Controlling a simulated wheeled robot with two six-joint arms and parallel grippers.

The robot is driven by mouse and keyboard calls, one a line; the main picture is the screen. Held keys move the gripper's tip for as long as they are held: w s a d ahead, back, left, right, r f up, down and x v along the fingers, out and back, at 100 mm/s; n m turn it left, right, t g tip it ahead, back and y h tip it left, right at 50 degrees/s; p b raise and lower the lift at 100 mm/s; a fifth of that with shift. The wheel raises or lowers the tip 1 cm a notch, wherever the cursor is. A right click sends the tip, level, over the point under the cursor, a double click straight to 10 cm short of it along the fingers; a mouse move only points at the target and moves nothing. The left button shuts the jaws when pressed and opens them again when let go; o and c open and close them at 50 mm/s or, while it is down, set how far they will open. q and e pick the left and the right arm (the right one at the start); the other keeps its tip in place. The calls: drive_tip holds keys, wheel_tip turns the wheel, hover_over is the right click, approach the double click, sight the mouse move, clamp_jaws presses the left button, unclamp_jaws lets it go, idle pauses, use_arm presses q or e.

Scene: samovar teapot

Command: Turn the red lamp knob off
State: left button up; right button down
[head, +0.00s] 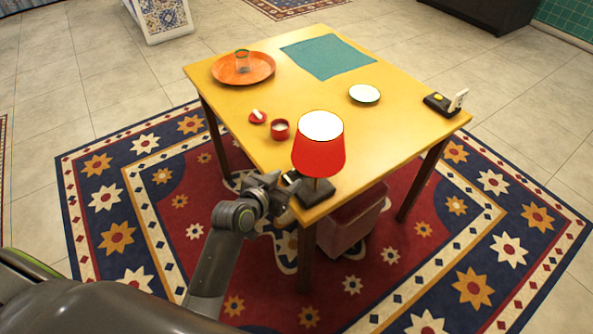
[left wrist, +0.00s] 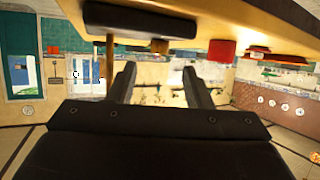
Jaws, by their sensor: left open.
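The lamp has a red shade (head: 319,155) with a bright white top and a dark base (head: 318,193), standing at the near corner of the table. My left gripper (head: 283,186) is open at the table's near edge, just left of the lamp base. In the left wrist view, which looks upside down, the open fingers (left wrist: 160,86) have nothing between them. There the dark lamp base (left wrist: 140,16) is at the top with a small reddish-brown knob-like piece (left wrist: 160,46) by it, apart from the fingers. In the head view the knob cannot be made out.
The yellow table (head: 400,130) also holds a red cup (head: 279,133), a small red dish (head: 257,117), an orange tray (head: 228,70) with a glass, a white plate (head: 364,94), a teal cloth (head: 328,58) and a black stand (head: 439,104). A reddish stool (head: 347,230) is underneath.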

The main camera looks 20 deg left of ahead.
sight(298, 171)
use_arm(q)
drive_tip(key=shift+x, duration=3.2)
drive_tip(key=c, duration=1)
drive_tip(key=shift+a, duration=0.1)
drive_tip(key=shift+f, duration=0.1)
